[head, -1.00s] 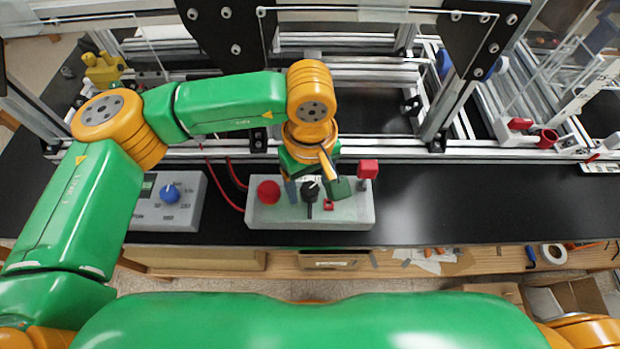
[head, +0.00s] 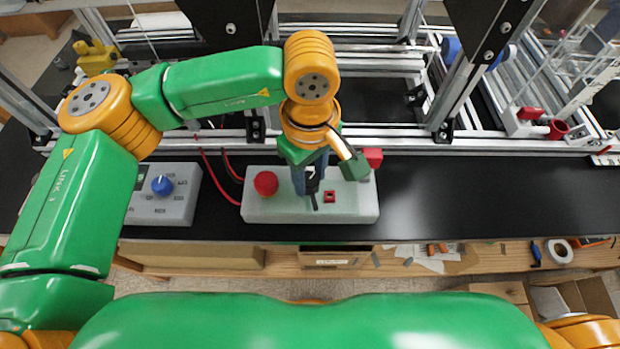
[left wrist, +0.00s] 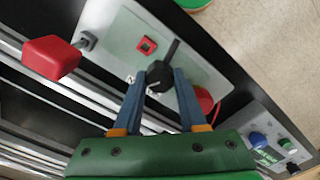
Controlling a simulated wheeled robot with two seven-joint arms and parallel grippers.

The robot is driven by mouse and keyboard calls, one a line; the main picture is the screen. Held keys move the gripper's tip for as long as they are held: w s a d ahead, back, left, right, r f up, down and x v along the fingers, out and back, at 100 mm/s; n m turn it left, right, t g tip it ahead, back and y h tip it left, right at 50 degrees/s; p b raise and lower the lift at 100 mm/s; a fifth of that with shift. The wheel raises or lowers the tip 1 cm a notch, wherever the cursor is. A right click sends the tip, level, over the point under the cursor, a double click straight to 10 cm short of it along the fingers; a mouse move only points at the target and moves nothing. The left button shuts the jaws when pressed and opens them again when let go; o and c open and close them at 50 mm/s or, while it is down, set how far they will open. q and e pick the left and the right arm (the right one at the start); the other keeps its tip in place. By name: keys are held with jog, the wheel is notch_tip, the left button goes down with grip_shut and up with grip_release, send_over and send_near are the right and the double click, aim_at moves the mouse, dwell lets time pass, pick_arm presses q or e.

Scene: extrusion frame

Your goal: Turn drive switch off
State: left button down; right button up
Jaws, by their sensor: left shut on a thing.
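The drive switch is a black rotary knob with a long handle (left wrist: 160,76) on a pale grey control box (head: 262,208). In the left wrist view my left gripper (left wrist: 160,80) has its two blue fingers shut on the knob, one on each side. In the head view the left gripper (head: 311,186) comes down over the box and hides most of the knob. The handle's tip (head: 314,203) shows below the fingers, toward the front. The box also carries a red round button (head: 265,183), a small red square switch (head: 329,197) and a red block on a post (head: 373,158). My right gripper is not in view.
A second grey box with a blue knob (head: 162,185) stands to the left. Red cables (head: 228,168) run behind the boxes. The aluminium extrusion frame (head: 380,140) stands behind. The black tabletop (head: 480,200) is clear to the right.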

pick_arm(q)
jog(key=n+b, duration=0.1)
jog(key=n, duration=0.1)
jog(key=n+b, duration=0.1)
jog(key=b, duration=0.1)
jog(key=shift+f+n+b, duration=0.3)
jog(key=shift+n, duration=0.1)
jog(key=n+b, duration=0.2)
jog(key=n, duration=0.1)
jog(key=shift+r+n, duration=0.1)
jog(key=shift+n, duration=0.2)
jog(key=n+b, duration=0.2)
jog(key=n, duration=0.1)
jog(key=shift+n, duration=0.3)
jog(key=shift+r+n+b, duration=0.15)
jog(key=shift+n+b, duration=0.85)
jog(key=shift+n, duration=1.1)
jog(key=shift+c, duration=2.3)
grip_release()
jog(key=shift+r, duration=0.15)
